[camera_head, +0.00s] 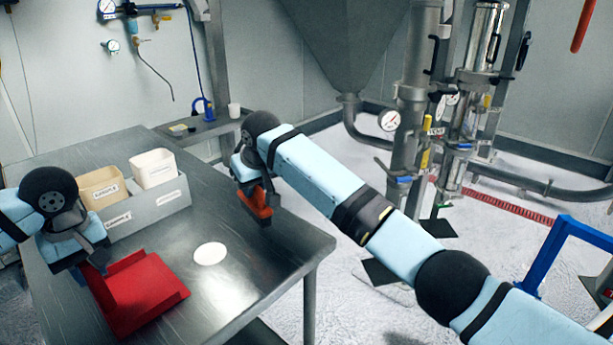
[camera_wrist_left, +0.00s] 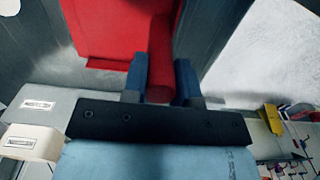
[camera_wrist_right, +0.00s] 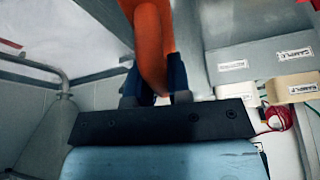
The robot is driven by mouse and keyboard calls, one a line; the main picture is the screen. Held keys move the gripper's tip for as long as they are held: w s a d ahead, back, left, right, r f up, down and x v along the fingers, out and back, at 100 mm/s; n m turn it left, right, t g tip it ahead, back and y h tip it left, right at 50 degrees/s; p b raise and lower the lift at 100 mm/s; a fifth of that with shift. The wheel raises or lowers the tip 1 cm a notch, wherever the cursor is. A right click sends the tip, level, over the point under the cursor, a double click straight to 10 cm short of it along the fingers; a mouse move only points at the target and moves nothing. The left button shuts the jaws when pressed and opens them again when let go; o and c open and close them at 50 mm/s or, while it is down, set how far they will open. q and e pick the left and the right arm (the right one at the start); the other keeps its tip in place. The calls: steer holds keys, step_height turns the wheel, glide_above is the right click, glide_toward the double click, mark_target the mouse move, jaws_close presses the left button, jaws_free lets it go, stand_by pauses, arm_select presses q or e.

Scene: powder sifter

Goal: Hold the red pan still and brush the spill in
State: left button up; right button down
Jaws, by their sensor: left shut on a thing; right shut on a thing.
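The red pan (camera_head: 145,292) lies on the metal table near its front edge. My left gripper (camera_head: 88,268) is at the pan's back left and shut on its red handle; the handle (camera_wrist_left: 161,78) shows between the blue fingers in the left wrist view. The spill (camera_head: 210,253) is a round white patch flat on the table, right of the pan and apart from it. My right gripper (camera_head: 250,186) is shut on an orange brush (camera_head: 258,204) near the table's right edge. The brush is beyond and right of the spill, with dark bristles pointing down. Its handle (camera_wrist_right: 152,45) fills the right wrist view's top.
A grey bin (camera_head: 150,212) with two sample boxes, one tan (camera_head: 103,187) and one cream (camera_head: 153,169), stands behind the pan. The tabletop (camera_head: 245,285) around the spill is clear. A hopper (camera_head: 345,45) and pipework stand beyond the table.

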steer(key=shift+n, duration=0.3)
steer(key=shift+s+a+f, duration=0.5)
steer(key=shift+a+f, duration=0.3)
steer(key=shift+f, duration=0.1)
steer(key=shift+s+a+f, duration=0.55)
steer(key=shift+a+f, duration=0.2)
steer(key=shift+f, duration=0.1)
steer(key=shift+s+a+f, duration=0.5)
steer(key=shift+a+f, duration=0.3)
steer(key=shift+f, duration=0.1)
steer(key=shift+s+a, duration=2.25)
steer(key=shift+a, duration=0.25)
steer(key=shift+s+a, duration=2.25)
steer(key=shift+a, duration=0.2)
steer(key=shift+s+a+r, duration=0.15)
steer(key=shift+s+a, duration=0.85)
steer(key=shift+a, duration=0.1)
steer(key=shift+w+d+r, duration=0.2)
steer(key=shift+d+r, duration=0.05)
steer(key=shift+r, duration=0.45)
steer(key=shift+w+d+r, duration=0.25)
steer(key=shift+d+r, duration=0.05)
steer(key=shift+r, duration=0.4)
steer(key=shift+w+d+r, duration=0.2)
steer(key=shift+d+r, duration=0.05)
steer(key=shift+r, duration=0.45)
arm_select(q)
steer(key=o, duration=1)
steer(key=shift+o, duration=0.2)
